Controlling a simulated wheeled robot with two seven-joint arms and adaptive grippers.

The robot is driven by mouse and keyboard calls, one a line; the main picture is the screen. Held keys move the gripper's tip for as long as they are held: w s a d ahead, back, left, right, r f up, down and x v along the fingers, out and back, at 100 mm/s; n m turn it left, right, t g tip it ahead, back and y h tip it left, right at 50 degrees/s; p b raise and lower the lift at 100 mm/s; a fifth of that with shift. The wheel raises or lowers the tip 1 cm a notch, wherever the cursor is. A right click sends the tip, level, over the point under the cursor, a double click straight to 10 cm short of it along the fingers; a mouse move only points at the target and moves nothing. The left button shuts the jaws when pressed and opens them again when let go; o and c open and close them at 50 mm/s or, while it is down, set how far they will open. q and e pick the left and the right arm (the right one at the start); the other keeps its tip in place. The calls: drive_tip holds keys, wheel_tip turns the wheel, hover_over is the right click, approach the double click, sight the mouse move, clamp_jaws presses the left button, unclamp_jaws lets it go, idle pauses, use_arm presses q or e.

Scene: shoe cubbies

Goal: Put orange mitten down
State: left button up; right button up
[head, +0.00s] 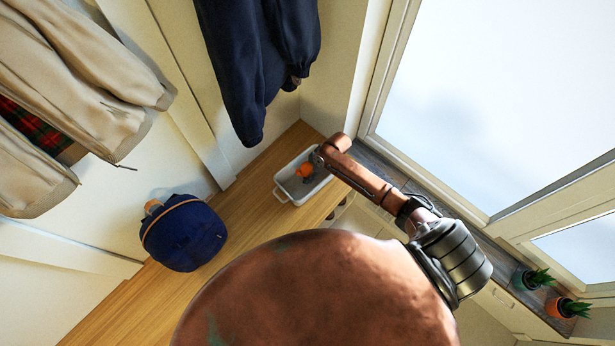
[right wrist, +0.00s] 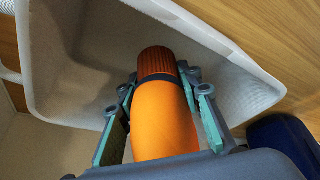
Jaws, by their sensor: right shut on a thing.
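My right gripper (head: 309,172) is at the white bin (head: 284,191), over or inside its opening. In the right wrist view my right gripper (right wrist: 160,98) is shut on an orange thing (right wrist: 163,120) between its two green-padded fingers. This thing has a smooth orange body, a dark band and a ribbed brown-orange end, more like a flask than a mitten; no thumb shows. The orange thing (head: 299,168) is a small patch in the head view. The bin's pale wall (right wrist: 60,75) surrounds its ribbed end. I cannot tell whether it touches the bin floor. My left gripper is not in view.
The bin stands on a wooden bench (head: 245,190). A dark blue bag (head: 185,235) sits left of it. A navy garment (head: 245,60) and a beige coat (head: 75,70) hang above. Potted plants (head: 565,308) stand on the window sill at right.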

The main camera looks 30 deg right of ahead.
sight(306, 168)
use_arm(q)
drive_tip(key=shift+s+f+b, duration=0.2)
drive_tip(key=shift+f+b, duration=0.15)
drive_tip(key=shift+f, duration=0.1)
use_arm(e)
drive_tip(key=shift+f, duration=1.4)
drive_tip(key=o, duration=1.1)
drive_tip(key=shift+f, duration=0.1)
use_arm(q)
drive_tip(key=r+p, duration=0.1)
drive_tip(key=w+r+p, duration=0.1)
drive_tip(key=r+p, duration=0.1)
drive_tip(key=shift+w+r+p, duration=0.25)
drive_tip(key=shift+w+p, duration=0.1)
use_arm(e)
drive_tip(key=v, duration=1.2)
drive_tip(key=shift+a, duration=0.1)
